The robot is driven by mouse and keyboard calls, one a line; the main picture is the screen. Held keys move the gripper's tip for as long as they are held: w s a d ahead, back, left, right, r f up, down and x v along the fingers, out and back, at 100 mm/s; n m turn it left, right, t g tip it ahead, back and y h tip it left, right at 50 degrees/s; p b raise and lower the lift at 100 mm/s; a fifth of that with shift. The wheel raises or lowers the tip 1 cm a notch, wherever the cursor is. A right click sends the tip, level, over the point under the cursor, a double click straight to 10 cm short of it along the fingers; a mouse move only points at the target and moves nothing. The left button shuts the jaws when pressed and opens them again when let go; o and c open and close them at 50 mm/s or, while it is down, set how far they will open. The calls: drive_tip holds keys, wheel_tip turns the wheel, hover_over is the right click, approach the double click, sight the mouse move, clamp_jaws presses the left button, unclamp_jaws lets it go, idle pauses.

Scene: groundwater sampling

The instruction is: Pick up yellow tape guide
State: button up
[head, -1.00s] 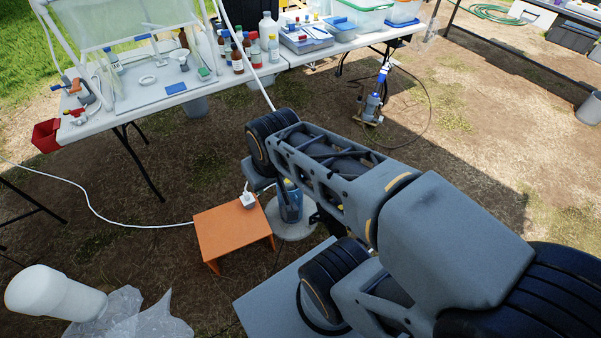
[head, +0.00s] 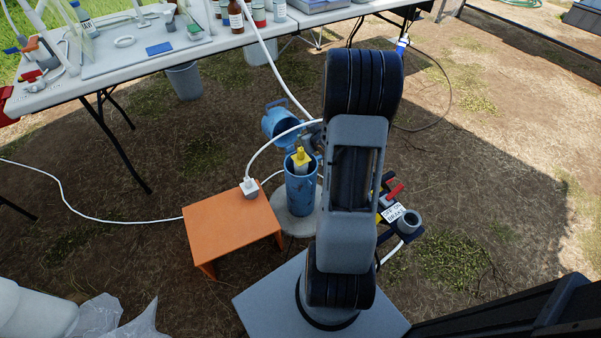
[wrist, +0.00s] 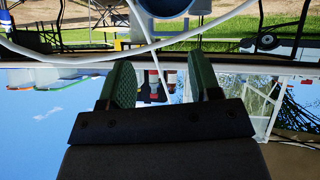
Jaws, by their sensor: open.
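A yellow piece that looks like the tape guide (head: 300,157) sits at the top of the open blue well casing (head: 300,190). The blue hinged cap (head: 280,122) stands open behind the casing. In the wrist view, the two green-padded fingers of my gripper (wrist: 161,82) are apart, with nothing held between them. In the head view my arm rises just right of the casing, and my gripper is not clearly visible there. The yellow piece cannot be made out in the wrist view, where a blue rounded edge (wrist: 165,6) shows at the top.
An orange stool (head: 232,228) with a white plug (head: 250,187) stands left of the casing. White tubing (head: 283,140) arches over the casing. A sampling table (head: 240,42) stands behind. A labelled bracket (head: 393,212) is right of my arm. Open ground lies at far right.

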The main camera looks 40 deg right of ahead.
drive_tip(key=t+y+b, duration=0.1)
drive_tip(key=t+b, duration=0.1)
drive_tip(key=b, duration=0.2)
approach(302, 150)
drive_tip(key=shift+y, duration=0.3)
drive_tip(key=b+x, duration=0.1)
drive_tip(key=x, duration=0.3)
drive_tip(key=b+x, duration=0.1)
drive_tip(key=x, duration=0.1)
drive_tip(key=shift+w+d+f+b, duration=0.2)
drive_tip(key=shift+d+f+b, duration=0.05)
drive_tip(key=shift+d+b, duration=0.05)
drive_tip(key=shift+t, duration=0.3)
drive_tip(key=shift+b+x, duration=1.15)
drive_tip(key=shift+x, duration=1.25)
drive_tip(key=shift+w+f, duration=0.2)
drive_tip(key=shift+w, duration=0.4)
drive_tip(key=c, duration=1)
